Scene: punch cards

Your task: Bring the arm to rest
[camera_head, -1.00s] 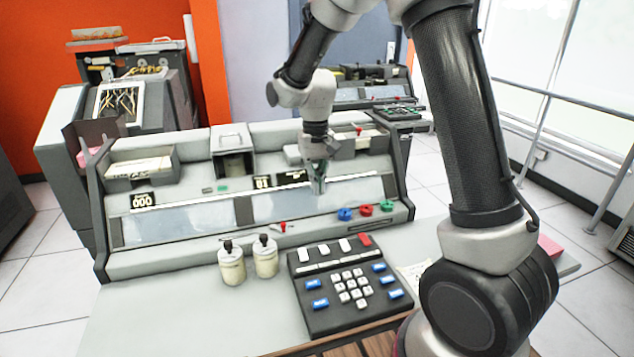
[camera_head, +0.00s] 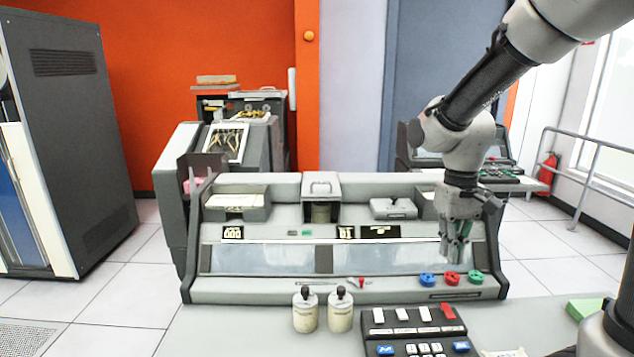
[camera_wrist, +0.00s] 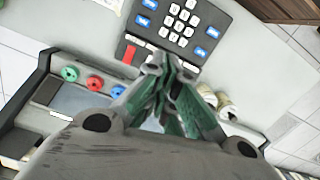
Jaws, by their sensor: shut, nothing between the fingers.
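My gripper (camera_head: 455,245) hangs fingers down in front of the right part of the card machine's sloped panel (camera_head: 270,258) in the head view. Its green-padded fingers are shut and nothing shows between them. In the wrist view the gripper (camera_wrist: 160,75) also shows with its fingertips together, with the keypad (camera_wrist: 185,22) beyond them. My arm reaches in from the upper right of the head view and bends down at the wrist. I cannot see the gripper touching anything.
Two cream bottles (camera_head: 322,310) with dark tops stand left of the keypad (camera_head: 415,330). Blue, red and green knobs (camera_head: 452,278) sit near the gripper. A grey cabinet (camera_head: 65,140) stands at the left. Clear desk (camera_head: 230,330) lies left of the bottles.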

